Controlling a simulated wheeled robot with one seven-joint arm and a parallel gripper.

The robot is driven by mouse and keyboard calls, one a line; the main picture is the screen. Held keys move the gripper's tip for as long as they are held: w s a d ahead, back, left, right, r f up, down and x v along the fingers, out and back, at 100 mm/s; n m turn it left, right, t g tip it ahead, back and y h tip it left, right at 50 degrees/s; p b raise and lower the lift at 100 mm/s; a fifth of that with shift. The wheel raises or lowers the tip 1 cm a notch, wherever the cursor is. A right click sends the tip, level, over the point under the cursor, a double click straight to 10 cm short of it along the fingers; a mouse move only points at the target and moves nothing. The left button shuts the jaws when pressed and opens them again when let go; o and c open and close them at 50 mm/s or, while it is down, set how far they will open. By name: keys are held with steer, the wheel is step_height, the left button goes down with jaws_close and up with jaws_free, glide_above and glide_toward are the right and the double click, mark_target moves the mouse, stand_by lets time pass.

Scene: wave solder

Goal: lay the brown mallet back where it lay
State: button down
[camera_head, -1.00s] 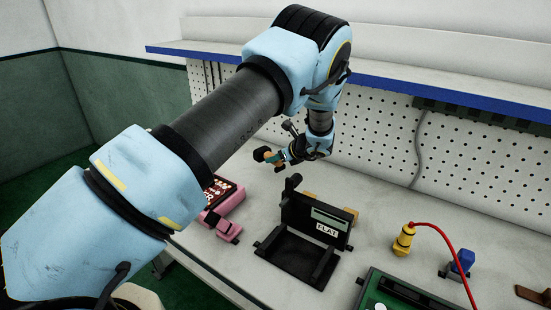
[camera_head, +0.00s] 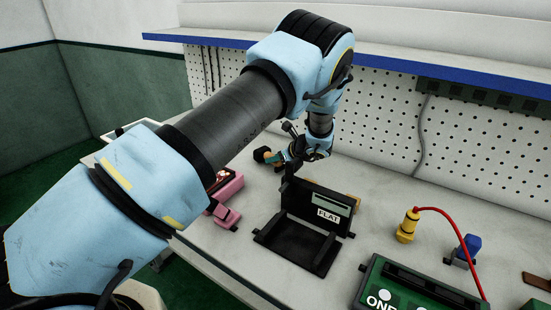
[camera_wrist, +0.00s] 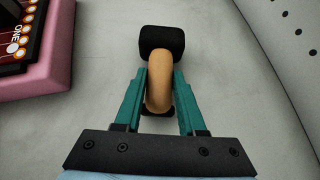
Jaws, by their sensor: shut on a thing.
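The mallet has a black head (camera_wrist: 161,43) and a tan-brown handle (camera_wrist: 158,85). My gripper (camera_wrist: 158,80), with green fingers, is shut around the handle in the wrist view, the head sticking out beyond the fingertips. In the head view the black mallet head (camera_head: 262,154) shows to the left of my gripper (camera_head: 278,158), behind the black fixture marked FLAT (camera_head: 318,228). The grey bench top lies below the mallet; I cannot tell how large the gap is.
A pink tray (camera_head: 226,187) with a red board is left of the mallet. A yellow bottle-like thing (camera_head: 407,230) with a red cable, a blue thing (camera_head: 468,247) and a green board (camera_head: 385,294) are at right. A pegboard wall (camera_head: 470,150) stands behind.

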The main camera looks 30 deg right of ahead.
steer(key=shift+f+b, duration=0.35)
steer(key=shift+f, duration=0.1)
steer(key=shift+c, duration=2.1)
jaws_free()
steer(key=b+v, duration=0.3)
steer(key=v, duration=0.8)
steer(key=shift+f, duration=0.1)
